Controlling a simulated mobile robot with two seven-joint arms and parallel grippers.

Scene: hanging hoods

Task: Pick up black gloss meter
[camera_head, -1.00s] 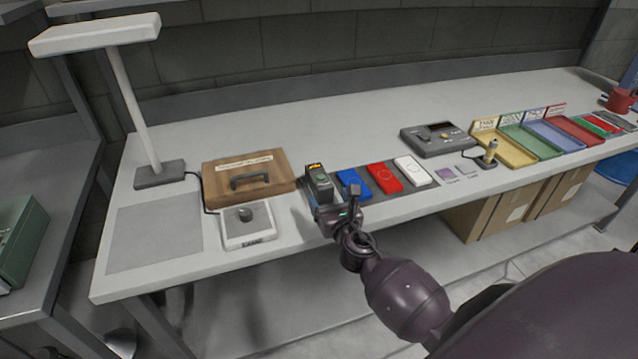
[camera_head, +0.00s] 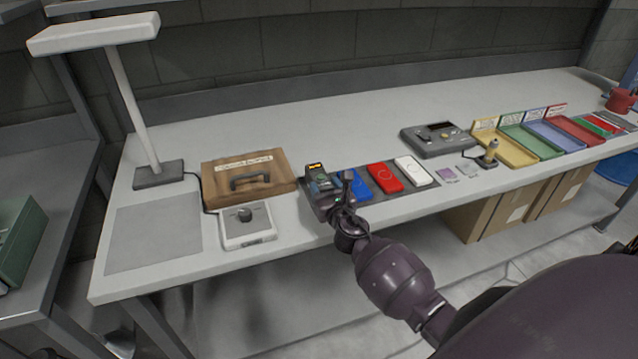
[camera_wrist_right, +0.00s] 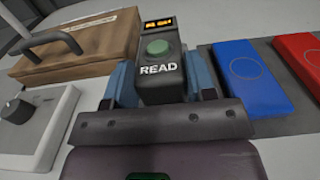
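The black gloss meter (camera_head: 318,177) has an orange display and a green button. It stands at the left end of a dark mat on the workbench. In the right wrist view the meter (camera_wrist_right: 160,55) fills the middle, with READ in white below its button. My right gripper (camera_head: 335,192) is at the meter, and its blue-grey fingers (camera_wrist_right: 160,85) flank it left and right. The meter hides the gap between fingers and body, so I cannot tell if they press on it. My left gripper is not in view.
Beside the meter on the mat are a blue block (camera_head: 353,184), a red block (camera_head: 384,177) and a white block (camera_head: 416,171). A wooden case (camera_head: 248,176) and a white box with a knob (camera_head: 247,226) stand left. The bench behind is clear.

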